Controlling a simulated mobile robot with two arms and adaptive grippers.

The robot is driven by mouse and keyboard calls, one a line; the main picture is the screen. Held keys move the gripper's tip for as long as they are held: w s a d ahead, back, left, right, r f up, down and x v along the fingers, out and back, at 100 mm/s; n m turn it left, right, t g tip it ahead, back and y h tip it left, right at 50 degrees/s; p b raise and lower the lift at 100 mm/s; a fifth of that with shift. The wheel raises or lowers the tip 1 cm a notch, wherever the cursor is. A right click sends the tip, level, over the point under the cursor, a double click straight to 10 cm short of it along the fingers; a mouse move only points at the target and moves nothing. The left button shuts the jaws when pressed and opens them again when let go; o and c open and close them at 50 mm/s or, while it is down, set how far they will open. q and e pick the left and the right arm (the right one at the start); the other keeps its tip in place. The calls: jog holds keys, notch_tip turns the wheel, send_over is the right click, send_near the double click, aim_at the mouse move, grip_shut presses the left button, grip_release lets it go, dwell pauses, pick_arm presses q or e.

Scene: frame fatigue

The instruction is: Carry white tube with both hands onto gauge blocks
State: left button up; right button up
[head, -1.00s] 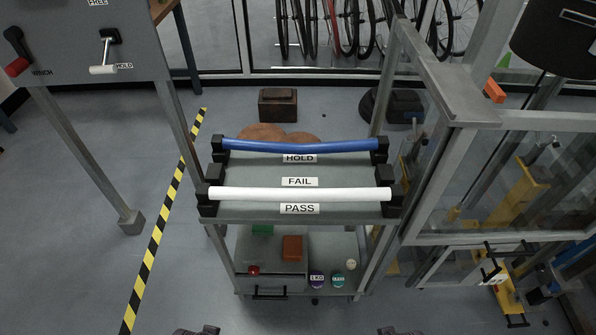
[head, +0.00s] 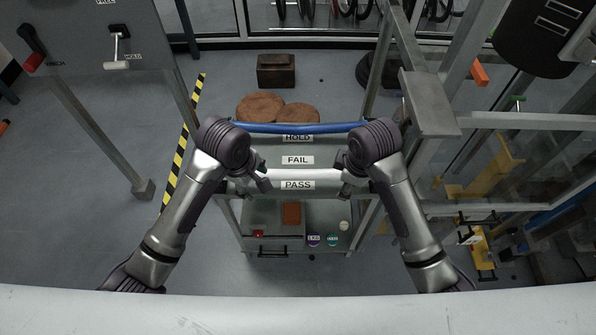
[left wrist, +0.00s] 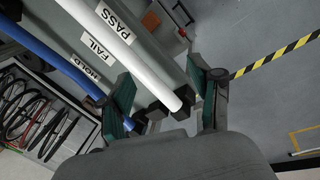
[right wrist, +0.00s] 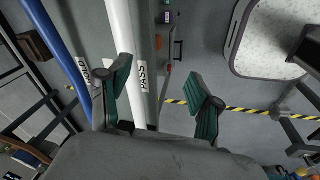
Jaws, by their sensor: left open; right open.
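The white tube (head: 312,175) lies across the near side of the cart's top, by the PASS label (head: 297,185). Its ends are hidden behind my grippers in the head view. My left gripper (head: 262,173) is open above the tube's left end; in the left wrist view the tube (left wrist: 140,62) runs between its spread fingers. My right gripper (head: 346,168) is open over the right part; in the right wrist view the tube (right wrist: 145,40) passes between the fingers, nearer one of them. I cannot tell which things are the gauge blocks.
A blue tube (head: 300,127) lies parallel, farther back by the HOLD label. The lower shelf holds a brown block (head: 291,213) and small weights. A metal frame (head: 430,105) stands close on the right. A panel with levers (head: 90,40) stands at left. Floor is open on the left.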

aim_at(258, 173)
pick_arm(q)
jog(key=w+r+n+y, duration=0.1)
jog(key=w+r+n, duration=0.3)
jog(key=w+n, duration=0.1)
jog(key=shift+w+a, duration=0.25)
jog(key=shift+w, duration=0.2)
pick_arm(e)
jog(key=w+r+n, duration=0.3)
jog(key=w+r, duration=0.1)
jog(key=w, duration=0.1)
jog(key=shift+w+a+n+h, duration=0.3)
jog(key=shift+w+a+h, duration=0.1)
pick_arm(q)
jog(key=shift+f, duration=0.15)
jog(key=x, duration=1.3)
jog(key=shift+f, duration=0.4)
pick_arm(e)
jog(key=x, duration=1.4)
jog(key=shift+s+r, duration=0.1)
pick_arm(q)
grip_shut()
pick_arm(e)
grip_shut()
pick_arm(q)
jog(key=shift+r, duration=0.1)
